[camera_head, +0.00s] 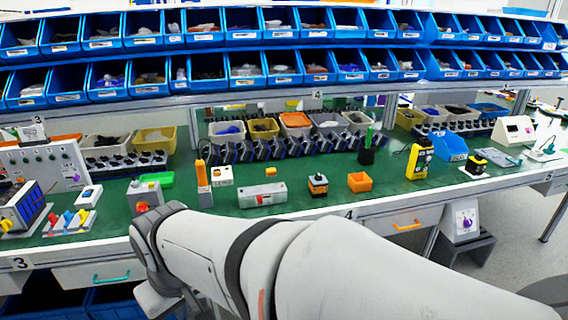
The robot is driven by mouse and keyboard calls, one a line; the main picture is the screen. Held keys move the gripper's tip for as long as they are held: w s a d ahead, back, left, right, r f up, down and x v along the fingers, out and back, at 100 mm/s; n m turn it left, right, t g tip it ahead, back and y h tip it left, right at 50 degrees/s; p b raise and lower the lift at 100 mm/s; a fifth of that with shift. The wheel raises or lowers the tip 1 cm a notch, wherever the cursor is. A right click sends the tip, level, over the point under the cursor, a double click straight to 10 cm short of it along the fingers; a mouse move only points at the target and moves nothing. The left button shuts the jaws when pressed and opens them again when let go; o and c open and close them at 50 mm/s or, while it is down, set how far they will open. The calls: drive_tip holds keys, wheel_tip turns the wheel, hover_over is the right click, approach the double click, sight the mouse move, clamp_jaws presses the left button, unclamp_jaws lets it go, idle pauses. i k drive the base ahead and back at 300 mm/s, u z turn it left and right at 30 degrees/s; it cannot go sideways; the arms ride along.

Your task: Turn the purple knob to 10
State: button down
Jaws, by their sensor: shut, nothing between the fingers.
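A purple knob (467,221) sits on the front of a white box (460,233) at the right, below and in front of the bench edge. The box rests on a grey stand (463,248). The knob is small here, and I cannot read its scale or setting. My arm crosses the lower middle from the right and bends down at the left, well away from the knob. My gripper's fingers do not show.
Rows of blue bins (250,70) stand behind. Grey floor (515,225) is open at the right, beside the stand.

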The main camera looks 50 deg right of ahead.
sight(467, 221)
drive_tip(key=z, duration=3.2)
drive_tip(key=i, duration=1.95)
drive_tip(key=u, duration=0.3)
